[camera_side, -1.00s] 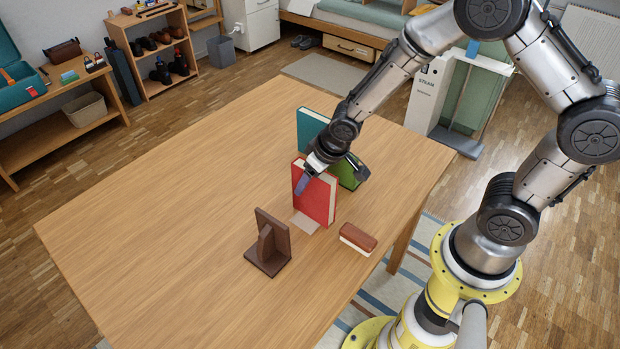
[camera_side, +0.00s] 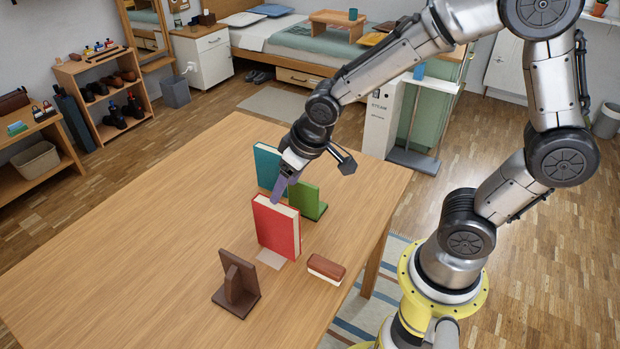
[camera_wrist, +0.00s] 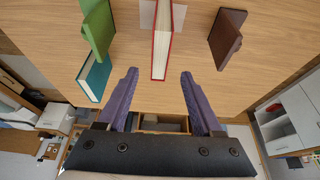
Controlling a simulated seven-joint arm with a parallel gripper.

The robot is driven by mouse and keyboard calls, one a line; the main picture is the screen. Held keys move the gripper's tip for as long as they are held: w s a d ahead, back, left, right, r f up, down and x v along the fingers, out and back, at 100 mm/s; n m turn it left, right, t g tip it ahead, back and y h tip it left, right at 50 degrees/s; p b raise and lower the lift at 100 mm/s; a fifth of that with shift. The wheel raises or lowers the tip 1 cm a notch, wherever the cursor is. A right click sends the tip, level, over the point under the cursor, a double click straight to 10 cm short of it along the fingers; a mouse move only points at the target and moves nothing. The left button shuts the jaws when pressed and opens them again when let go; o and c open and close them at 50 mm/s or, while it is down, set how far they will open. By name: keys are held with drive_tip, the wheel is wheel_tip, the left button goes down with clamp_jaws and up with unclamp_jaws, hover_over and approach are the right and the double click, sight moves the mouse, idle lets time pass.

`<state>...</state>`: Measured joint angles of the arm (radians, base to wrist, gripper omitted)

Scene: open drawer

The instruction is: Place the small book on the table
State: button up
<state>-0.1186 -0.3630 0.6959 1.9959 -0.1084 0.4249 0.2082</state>
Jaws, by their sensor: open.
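A red book (camera_side: 276,230) with pale pages stands upright on the table (camera_side: 140,240). A teal book (camera_side: 267,166) stands upright behind it, beside a green bookend (camera_side: 309,201). My gripper (camera_side: 278,198) points down at the red book's top edge, and its purple fingers are apart and empty. In the wrist view, the fingers (camera_wrist: 159,76) are spread to either side of the red book's line (camera_wrist: 161,50); the book's near end lies between and just beyond the tips. Contact cannot be told. The teal book (camera_wrist: 94,78) is at the left there.
A brown bookend (camera_side: 236,287) stands in front of the red book. A flat beige patch (camera_side: 270,259) lies at the red book's foot. A brown-topped block with a pale base (camera_side: 326,268) lies to its right. The table's left side is clear.

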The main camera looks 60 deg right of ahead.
drive_tip(key=s+d+r, duration=0.1)
drive_tip(key=s+r, duration=0.4)
drive_tip(key=s, duration=0.3)
drive_tip(key=s+d+r+t, duration=0.1)
drive_tip(key=s+d+r, duration=0.1)
drive_tip(key=s+r, duration=0.4)
drive_tip(key=s, duration=0.3)
drive_tip(key=shift+r, duration=0.3)
